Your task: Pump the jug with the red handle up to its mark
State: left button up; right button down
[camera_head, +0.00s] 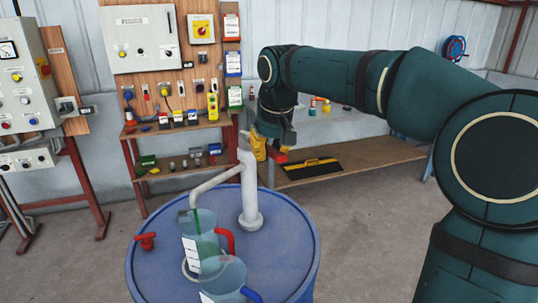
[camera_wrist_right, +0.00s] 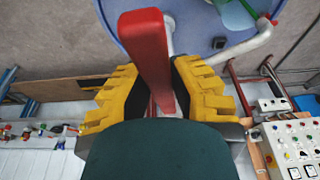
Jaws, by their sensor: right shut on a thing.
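The jug with the red handle (camera_head: 207,238) stands upright on the blue drum (camera_head: 290,237), under the spout of the grey pump (camera_head: 249,205). It is clear and bluish, with a white marked scale on its side; a green streak shows below the spout, and I cannot read the liquid level. A second jug with a blue handle (camera_head: 223,274) stands in front, partly overlapping it. My right gripper (camera_head: 264,149) is shut on the red pump lever (camera_head: 279,158) above the drum's far side. The lever (camera_wrist_right: 148,55) also shows between the yellow fingers in the right wrist view.
A red tap (camera_head: 146,241) sits at the drum's left rim. Behind stand a shelf bench (camera_head: 185,131) with small tools and a low wooden bench (camera_head: 365,155) bearing a black and yellow object. Control panels hang at the left. The floor right of the drum is clear.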

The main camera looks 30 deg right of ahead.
dwell(0.3)
jog(key=c, duration=0.8)
grip_release()
jog(key=shift+f, duration=0.1)
jog(key=v, duration=1.2)
